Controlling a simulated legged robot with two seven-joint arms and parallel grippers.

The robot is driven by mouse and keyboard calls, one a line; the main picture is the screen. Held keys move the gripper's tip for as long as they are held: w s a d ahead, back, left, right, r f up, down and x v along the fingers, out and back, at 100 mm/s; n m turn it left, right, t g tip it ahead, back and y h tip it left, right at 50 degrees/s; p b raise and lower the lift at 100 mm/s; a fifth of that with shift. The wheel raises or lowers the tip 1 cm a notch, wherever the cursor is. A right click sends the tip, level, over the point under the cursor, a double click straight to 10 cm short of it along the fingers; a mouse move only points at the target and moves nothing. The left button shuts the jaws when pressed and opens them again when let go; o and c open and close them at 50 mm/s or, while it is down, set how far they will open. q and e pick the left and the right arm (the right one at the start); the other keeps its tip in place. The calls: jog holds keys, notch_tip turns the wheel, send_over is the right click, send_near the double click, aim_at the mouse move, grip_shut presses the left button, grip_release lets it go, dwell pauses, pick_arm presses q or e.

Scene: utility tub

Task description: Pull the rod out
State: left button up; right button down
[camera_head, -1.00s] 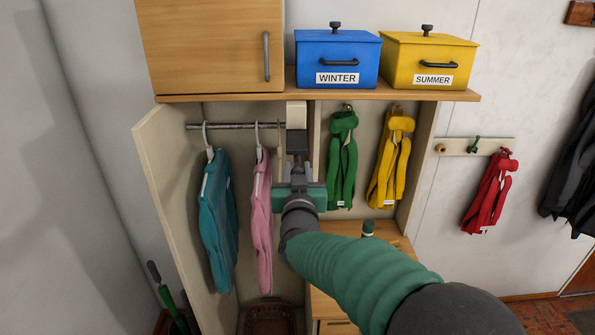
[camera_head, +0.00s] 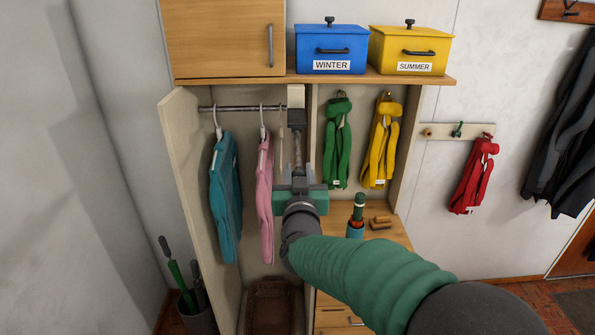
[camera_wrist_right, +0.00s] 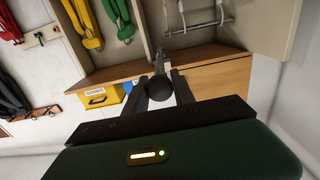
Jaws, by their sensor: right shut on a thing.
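The rod (camera_head: 298,152) runs from a dark housing (camera_head: 297,119) below the wooden shelf towards me, ending at my right gripper. In the wrist view the rod (camera_wrist_right: 159,64) ends in a dark round knob (camera_wrist_right: 156,91) between the fingers. My right gripper (camera_head: 300,178) is shut on the rod's knob end, in front of the wardrobe niche; its fingers also show in the wrist view (camera_wrist_right: 160,84). My left gripper is not in view.
Teal (camera_head: 224,195) and pink (camera_head: 264,200) garments hang left of the rod on a rail (camera_head: 240,108). Green (camera_head: 338,145) and yellow (camera_head: 381,145) straps hang right. Blue (camera_head: 330,50) and yellow (camera_head: 410,50) boxes stand on the shelf (camera_head: 375,79). A drawer cabinet (camera_head: 335,298) is below.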

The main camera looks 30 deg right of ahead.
jog(key=shift+w+d+f, duration=0.1)
jog(key=shift+s, duration=0.2)
jog(key=shift+a, duration=0.2)
jog(key=c, duration=1.5)
grip_release()
jog(key=o, duration=0.4)
jog(key=shift+s+a, duration=0.1)
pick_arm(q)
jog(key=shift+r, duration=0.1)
pick_arm(e)
jog(key=shift+o, duration=0.2)
jog(key=shift+s, duration=0.1)
